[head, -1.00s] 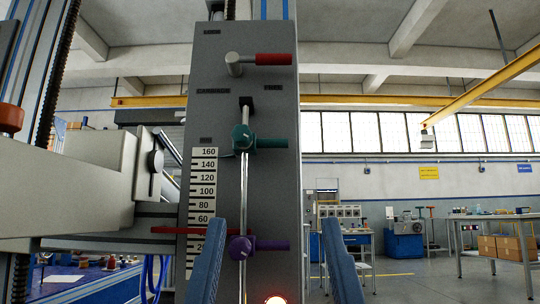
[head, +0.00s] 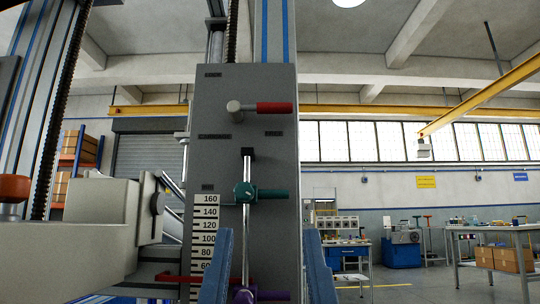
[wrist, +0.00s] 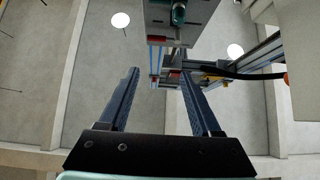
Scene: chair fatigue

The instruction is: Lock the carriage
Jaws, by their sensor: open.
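A grey upright panel (head: 218,150) carries a lever with a grey hub and a red handle (head: 274,108), which points right. Small dark labels sit above, left and right of it; the left one seems to read CARRIAGE. Below, a teal knob (head: 245,193) and a purple knob (head: 245,296) sit on a vertical rod. My gripper (head: 268,235) is open and empty, its blue fingers below the red handle in the picture and either side of the rod. In the wrist view my gripper (wrist: 160,75) points toward the panel (wrist: 185,30); a teal part (wrist: 178,14) shows at the top.
A white scale (head: 205,230) runs down the panel's left edge. The grey carriage body (head: 75,235) stands at the left, with a red pointer (head: 180,279) reaching toward the scale. Workbenches (head: 500,235) stand far off to the right. The space right of the panel looks clear nearby.

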